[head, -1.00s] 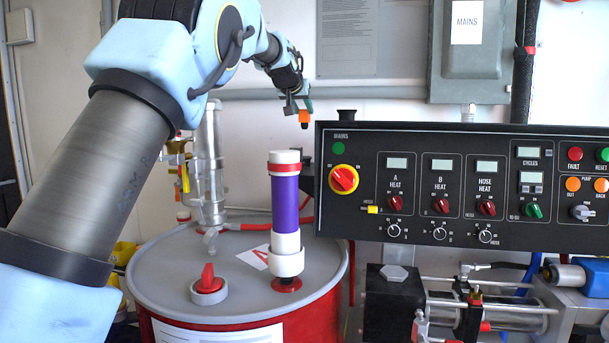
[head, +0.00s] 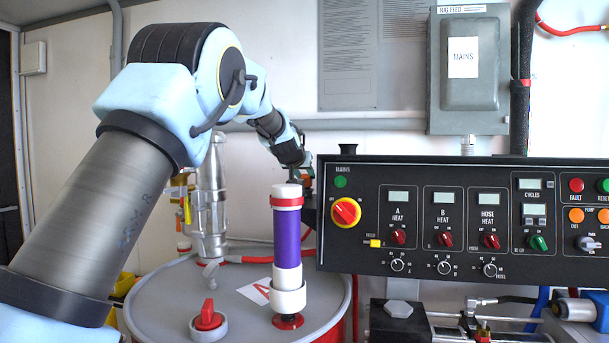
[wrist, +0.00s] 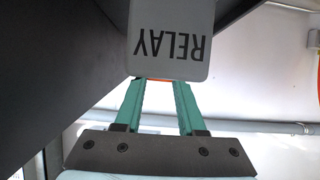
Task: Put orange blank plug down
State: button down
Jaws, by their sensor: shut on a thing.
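My gripper (wrist: 160,84) has two green fingers, shut on the orange blank plug (wrist: 158,79). Only a thin orange sliver of the plug shows at the fingertips in the wrist view; a grey plate marked RELAY (wrist: 170,40) covers the rest. In the head view my gripper (head: 303,172) is low at the left end of the black control console, behind the purple-banded cylinder's top. The plug is mostly hidden there. I cannot tell whether it touches a surface.
The black console (head: 470,262) stands right of my gripper. The purple and white cylinder (head: 287,235) stands upright on the grey drum lid (head: 165,300), in front of my gripper. A red-handled cap (head: 208,318) is on the lid. A metal valve pipe (head: 212,205) stands to the left.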

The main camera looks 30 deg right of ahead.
jog(key=shift+f, duration=0.1)
jog(key=shift+f+b, duration=0.3)
jog(key=shift+b, duration=0.05)
jog(key=c, duration=0.5)
grip_release()
jog(key=shift+r, duration=0.1)
jog(key=shift+r, duration=0.1)
jog(key=shift+r+p, duration=0.35)
jog(key=shift+p, duration=0.1)
jog(key=b+v, duration=0.3)
jog(key=v, duration=0.9)
jog(key=shift+f, duration=0.15)
jog(key=shift+a, duration=0.15)
